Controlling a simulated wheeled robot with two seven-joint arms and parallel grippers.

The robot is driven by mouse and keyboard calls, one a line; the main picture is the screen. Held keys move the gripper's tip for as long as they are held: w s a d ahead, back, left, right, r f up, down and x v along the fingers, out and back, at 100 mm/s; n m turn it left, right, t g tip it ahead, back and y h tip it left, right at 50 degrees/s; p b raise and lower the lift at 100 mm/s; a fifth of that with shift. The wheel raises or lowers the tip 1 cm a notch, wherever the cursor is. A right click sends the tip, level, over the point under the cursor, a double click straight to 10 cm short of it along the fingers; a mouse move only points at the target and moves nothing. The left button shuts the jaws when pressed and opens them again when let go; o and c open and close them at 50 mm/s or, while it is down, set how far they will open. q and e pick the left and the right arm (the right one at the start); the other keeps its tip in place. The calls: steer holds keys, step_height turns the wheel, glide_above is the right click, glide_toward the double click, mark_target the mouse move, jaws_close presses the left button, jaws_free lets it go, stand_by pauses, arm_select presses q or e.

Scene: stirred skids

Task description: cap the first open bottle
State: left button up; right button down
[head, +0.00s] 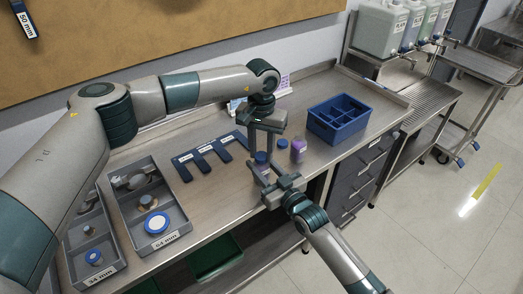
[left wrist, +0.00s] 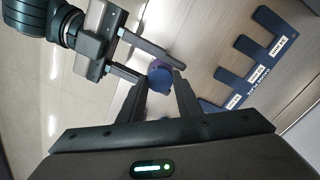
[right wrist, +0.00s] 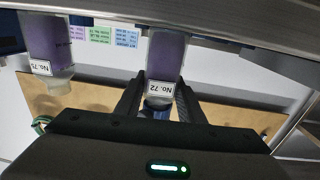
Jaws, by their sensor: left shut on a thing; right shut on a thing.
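A purple bottle labelled No. 72 (right wrist: 162,65) stands in the grip of my right gripper (head: 268,182), whose fingers lie on either side of it. A blue cap (head: 261,157) is at the mouth of this bottle and shows from above in the left wrist view (left wrist: 161,77). My left gripper (head: 264,145) reaches down from above and is shut on the cap. I cannot tell whether the cap is fully seated. A second purple bottle, No. 75 (right wrist: 50,50), has a clear uncapped neck; it also stands right of the grippers in the head view (head: 298,151).
A small blue round thing (head: 283,143) is beside bottle No. 75. A blue divided crate (head: 345,138) stands at the right. The blue gauge plate (head: 185,172) lies left of the grippers. A 64 mm tray (head: 178,222) and a 34 mm tray (head: 112,268) hold round parts.

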arm_select(q)
steer(key=m, duration=0.5)
steer(key=o, duration=1)
steer(key=shift+r, duration=2.3)
steer(key=shift+c, duration=0.4)
